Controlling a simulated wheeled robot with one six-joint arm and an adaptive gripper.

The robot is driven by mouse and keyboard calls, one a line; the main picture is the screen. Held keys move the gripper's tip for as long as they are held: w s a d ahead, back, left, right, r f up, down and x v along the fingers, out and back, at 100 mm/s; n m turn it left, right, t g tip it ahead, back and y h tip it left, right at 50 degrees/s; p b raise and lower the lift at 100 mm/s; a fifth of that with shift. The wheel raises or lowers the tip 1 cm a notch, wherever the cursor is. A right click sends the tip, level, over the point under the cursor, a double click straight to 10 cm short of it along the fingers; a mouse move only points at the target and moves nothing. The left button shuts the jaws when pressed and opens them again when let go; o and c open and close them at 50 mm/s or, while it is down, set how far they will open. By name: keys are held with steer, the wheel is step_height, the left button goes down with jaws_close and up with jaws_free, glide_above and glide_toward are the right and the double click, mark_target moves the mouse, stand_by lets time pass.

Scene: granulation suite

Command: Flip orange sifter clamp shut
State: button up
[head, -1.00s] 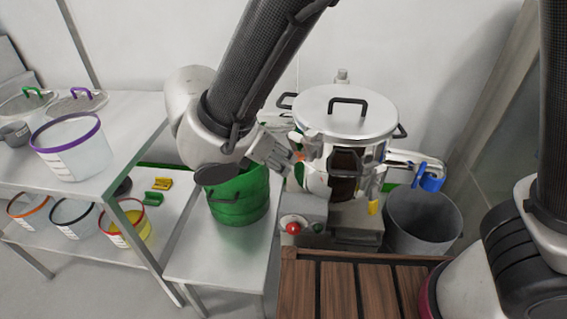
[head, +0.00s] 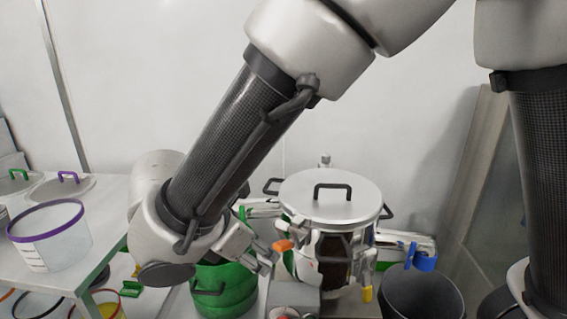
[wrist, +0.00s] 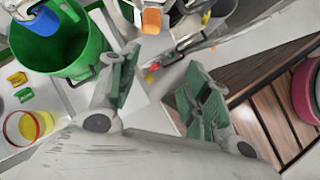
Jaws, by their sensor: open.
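The orange sifter clamp (head: 283,245) shows as a small tab at the left front of the steel sifter (head: 298,210). It sticks out toward my gripper (head: 262,260), which is just left of it in the head view. In the wrist view the orange clamp (wrist: 152,20) is at the top centre, beyond the fingertips. My gripper (wrist: 160,78) is open, with its green-grey finger pads apart and nothing between them. I cannot tell from the head view whether a finger touches the clamp.
A green bucket (head: 222,290) stands below and left of my gripper. A grey bin (head: 420,298) is right of the sifter, below a blue clamp (head: 421,261). A purple-rimmed tub (head: 50,240) sits on the left shelf. Brown slats (wrist: 270,95) show at right in the wrist view.

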steer(key=s+d+r+m+y, duration=0.1)
steer(key=d+r+m, duration=0.3)
steer(key=d+m, duration=0.8)
steer(key=d+r+m+g+y, duration=0.15)
steer(key=d+r+m, duration=0.35)
steer(key=d, duration=1.2)
steer(key=s+d+r+m+y, duration=0.15)
steer(key=d+r+m, duration=0.25)
steer(key=d+m, duration=0.85)
steer(key=n+t+h, duration=0.3)
steer(key=n+h, duration=0.2)
steer(key=n, duration=2.7)
glide_toward(280, 243)
steer(key=x, duration=1)
steer(key=shift+w+d+f, duration=0.1)
steer(key=shift+w+f, duration=0.05)
steer(key=shift+f, duration=0.1)
jaws_close()
